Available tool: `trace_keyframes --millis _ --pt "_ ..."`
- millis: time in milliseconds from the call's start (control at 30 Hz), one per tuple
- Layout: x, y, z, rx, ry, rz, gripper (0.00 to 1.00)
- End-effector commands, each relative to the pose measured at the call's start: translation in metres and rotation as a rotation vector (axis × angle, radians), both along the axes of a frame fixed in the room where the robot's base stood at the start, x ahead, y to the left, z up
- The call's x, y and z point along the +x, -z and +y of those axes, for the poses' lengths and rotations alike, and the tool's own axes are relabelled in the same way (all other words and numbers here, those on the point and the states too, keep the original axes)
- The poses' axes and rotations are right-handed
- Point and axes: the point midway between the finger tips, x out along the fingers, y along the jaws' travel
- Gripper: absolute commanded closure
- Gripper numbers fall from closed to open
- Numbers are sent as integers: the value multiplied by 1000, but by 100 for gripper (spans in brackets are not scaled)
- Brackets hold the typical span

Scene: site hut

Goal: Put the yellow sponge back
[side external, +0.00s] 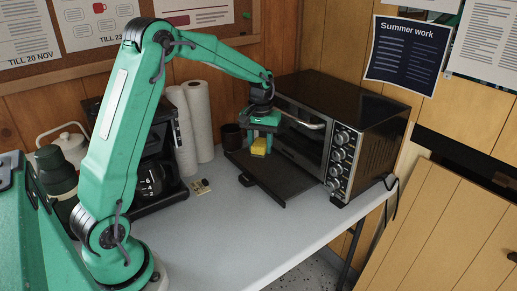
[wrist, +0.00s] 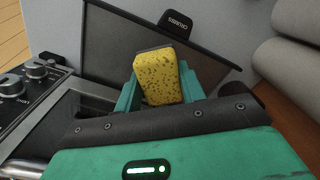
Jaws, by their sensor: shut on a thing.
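The yellow sponge (side external: 259,147) is held between the two green fingers of my gripper (side external: 260,150). In the wrist view the sponge (wrist: 158,75) shows its speckled yellow face, with a darker layer along its top edge. My gripper (wrist: 158,92) is shut on its sides. The sponge is over the dark flat tray (side external: 285,185) that sticks out from the front of the toaster oven; it looks raised above it. In the wrist view the tray (wrist: 105,40) has a tab (wrist: 176,22) marked "CRUMBS".
The toaster oven (side external: 375,130) has a handle and several knobs. A coffee maker (side external: 150,170), paper rolls (side external: 198,115) and a dark mug (side external: 232,140) stand at the back. A small tan card (side external: 202,187) lies on the grey table (side external: 225,235), whose front is clear.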

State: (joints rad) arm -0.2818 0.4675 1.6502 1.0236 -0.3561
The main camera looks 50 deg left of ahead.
Motion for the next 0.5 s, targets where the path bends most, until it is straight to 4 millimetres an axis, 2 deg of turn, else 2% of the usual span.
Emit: trace_keyframes --millis 33,200,500 --pt "-5 -2 -15 0 32 0 82" --pt "-28 -5 -61 0 139 0 82" --pt "-83 -5 -132 0 334 0 82"
